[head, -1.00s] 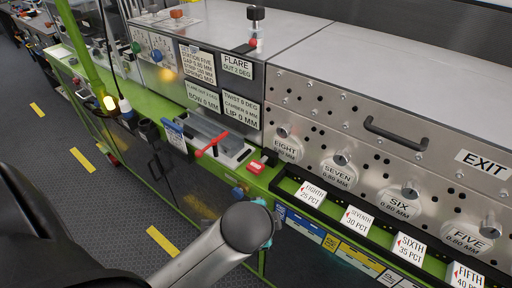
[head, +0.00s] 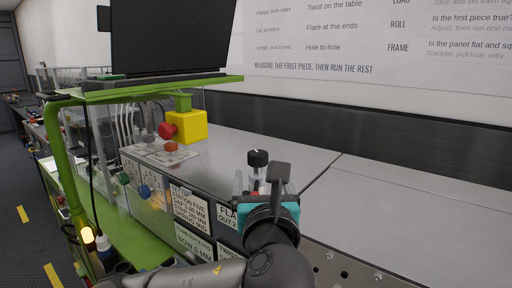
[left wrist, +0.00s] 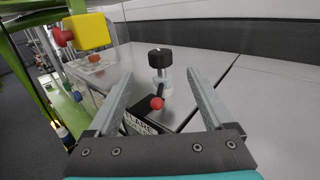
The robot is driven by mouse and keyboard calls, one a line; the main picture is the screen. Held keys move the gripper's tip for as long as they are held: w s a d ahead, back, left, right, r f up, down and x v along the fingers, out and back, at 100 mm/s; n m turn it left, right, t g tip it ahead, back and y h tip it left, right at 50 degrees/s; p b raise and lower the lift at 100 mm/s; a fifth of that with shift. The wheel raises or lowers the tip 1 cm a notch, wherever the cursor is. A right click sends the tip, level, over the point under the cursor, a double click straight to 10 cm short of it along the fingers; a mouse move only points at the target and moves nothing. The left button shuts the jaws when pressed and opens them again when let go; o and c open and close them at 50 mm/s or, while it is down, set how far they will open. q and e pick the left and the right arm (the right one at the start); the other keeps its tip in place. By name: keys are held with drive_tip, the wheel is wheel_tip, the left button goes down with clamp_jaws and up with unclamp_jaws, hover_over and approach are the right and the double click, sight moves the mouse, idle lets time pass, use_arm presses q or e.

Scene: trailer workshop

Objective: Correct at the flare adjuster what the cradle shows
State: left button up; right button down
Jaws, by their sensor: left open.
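The flare adjuster is a black knob (head: 257,158) on a metal post on top of the steel machine. In the left wrist view the knob (left wrist: 160,58) stands upright between my fingers, with a red-balled lever (left wrist: 157,103) at its foot. My left gripper (head: 259,182) is open, its fingers either side of the adjuster's post; I cannot tell if they touch it. The flare card (head: 228,216) on the front face is partly covered by my arm; "OUT 2" can be read. The cradle is out of view now.
A yellow box with a red button (head: 187,127) hangs under a green shelf (head: 150,84) carrying a dark screen (head: 168,38), left of the adjuster. Small coloured knobs (head: 144,191) sit on the front panel. The machine top (head: 400,210) to the right is clear.

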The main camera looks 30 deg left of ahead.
sight(257, 151)
use_arm(q)
drive_tip(key=x, duration=1.3)
drive_tip(key=shift+w+a, duration=0.45)
drive_tip(key=shift+w, duration=0.2)
use_arm(e)
drive_tip(key=shift+s+d+f, duration=0.1)
drive_tip(key=shift+s+d, duration=0.25)
drive_tip(key=shift+s, duration=0.5)
use_arm(q)
clamp_jaws()
use_arm(e)
drive_tip(key=shift+d, duration=0.25)
